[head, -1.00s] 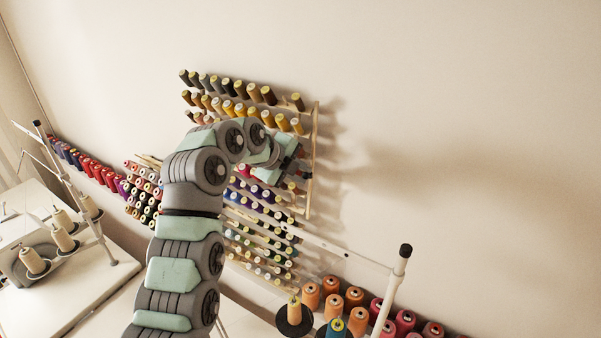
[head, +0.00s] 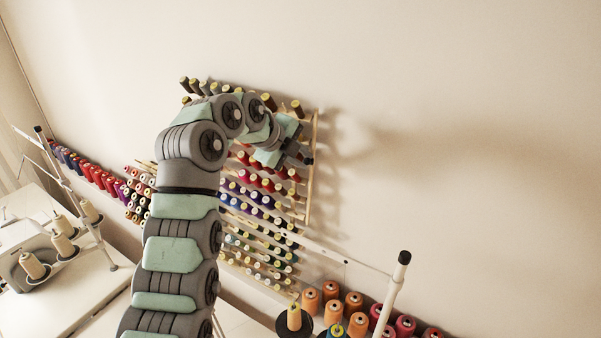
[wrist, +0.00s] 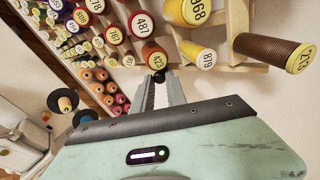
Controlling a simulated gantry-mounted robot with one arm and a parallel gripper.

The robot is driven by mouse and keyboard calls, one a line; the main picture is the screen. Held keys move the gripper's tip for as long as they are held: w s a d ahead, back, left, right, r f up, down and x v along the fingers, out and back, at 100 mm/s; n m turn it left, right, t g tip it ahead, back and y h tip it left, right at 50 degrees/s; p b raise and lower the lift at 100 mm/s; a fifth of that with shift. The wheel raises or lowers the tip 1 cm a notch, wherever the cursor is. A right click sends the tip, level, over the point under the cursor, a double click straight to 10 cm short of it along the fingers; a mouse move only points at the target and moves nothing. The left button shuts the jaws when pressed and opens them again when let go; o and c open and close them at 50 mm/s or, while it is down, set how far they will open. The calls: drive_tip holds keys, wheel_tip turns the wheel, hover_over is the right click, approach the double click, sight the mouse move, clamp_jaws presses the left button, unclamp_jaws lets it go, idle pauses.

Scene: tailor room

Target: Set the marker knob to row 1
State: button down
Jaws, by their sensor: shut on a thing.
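The marker knob (wrist: 159,76) is a small dark knob, seen between my fingertips in the wrist view. My gripper (wrist: 160,84) is shut on it. In the head view my gripper (head: 303,157) is at the right side of the thread rack (head: 314,135), and a dark tip shows beside the rack's right rail. The arm hides much of the rack's upper left.
Spools on pegs fill the rack close to my gripper. A white thread stand (head: 395,295) rises at the lower right, with orange cones (head: 332,290) behind it. A sewing machine (head: 40,265) is at the left. The wall right of the rack is bare.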

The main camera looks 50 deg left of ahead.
wheel_tip(320, 180, up, 12)
drive_tip(key=w+p, duration=0.1)
drive_tip(key=p, duration=0.2)
drive_tip(key=shift+a+f, duration=0.15)
drive_tip(key=shift+f, duration=0.05)
drive_tip(key=c, duration=1.3)
unclamp_jaws()
drive_tip(key=shift+c, duration=0.2)
drive_tip(key=b+v, duration=0.2)
drive_tip(key=v, duration=0.8)
drive_tip(key=shift+s+r, duration=0.25)
drive_tip(key=shift+r, duration=0.1)
